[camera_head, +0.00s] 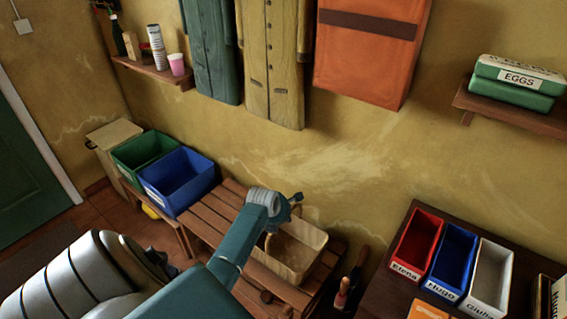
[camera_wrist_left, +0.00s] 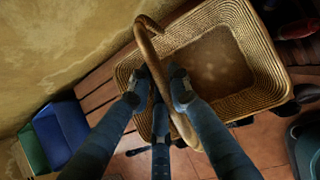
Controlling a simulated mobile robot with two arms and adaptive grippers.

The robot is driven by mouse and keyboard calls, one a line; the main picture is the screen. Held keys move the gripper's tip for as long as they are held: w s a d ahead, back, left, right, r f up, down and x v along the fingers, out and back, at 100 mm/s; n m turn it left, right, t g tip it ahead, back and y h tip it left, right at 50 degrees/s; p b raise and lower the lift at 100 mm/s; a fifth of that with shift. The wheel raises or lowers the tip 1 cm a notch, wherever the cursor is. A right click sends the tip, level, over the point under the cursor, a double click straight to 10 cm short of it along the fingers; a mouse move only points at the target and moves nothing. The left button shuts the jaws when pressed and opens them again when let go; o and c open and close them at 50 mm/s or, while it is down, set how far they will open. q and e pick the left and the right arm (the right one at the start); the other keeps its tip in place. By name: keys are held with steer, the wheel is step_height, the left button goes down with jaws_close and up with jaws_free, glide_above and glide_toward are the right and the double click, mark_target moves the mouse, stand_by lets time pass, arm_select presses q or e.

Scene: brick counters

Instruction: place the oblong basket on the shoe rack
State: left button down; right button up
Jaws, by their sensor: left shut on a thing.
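The oblong woven basket (camera_head: 312,236) is at the right part of the slatted wooden shoe rack (camera_head: 208,222), upright and empty inside. Whether its base rests on the slats or hangs just above them I cannot tell. In the left wrist view the basket (camera_wrist_left: 262,72) fills the upper right, with its arched handle (camera_wrist_left: 147,42) crossing in front. My left gripper (camera_head: 292,203) is shut on the handle, above the basket; its dark fingers (camera_wrist_left: 160,88) close around the handle in the wrist view. My left arm hides part of the rack. My right gripper is not in view.
A green bin (camera_head: 142,150) and a blue bin (camera_head: 178,180) stand at the rack's left. Bottles (camera_head: 342,294) stand at its right. A dark table with red (camera_head: 416,243), blue and white boxes is farther right. Coats (camera_head: 272,65) hang above on the wall.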

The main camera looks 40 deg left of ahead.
arm_select(q)
steer(key=shift+a+f, duration=0.1)
steer(key=shift+f, duration=0.05)
steer(key=c, duration=1.6)
jaws_free()
steer(key=shift+f, duration=0.1)
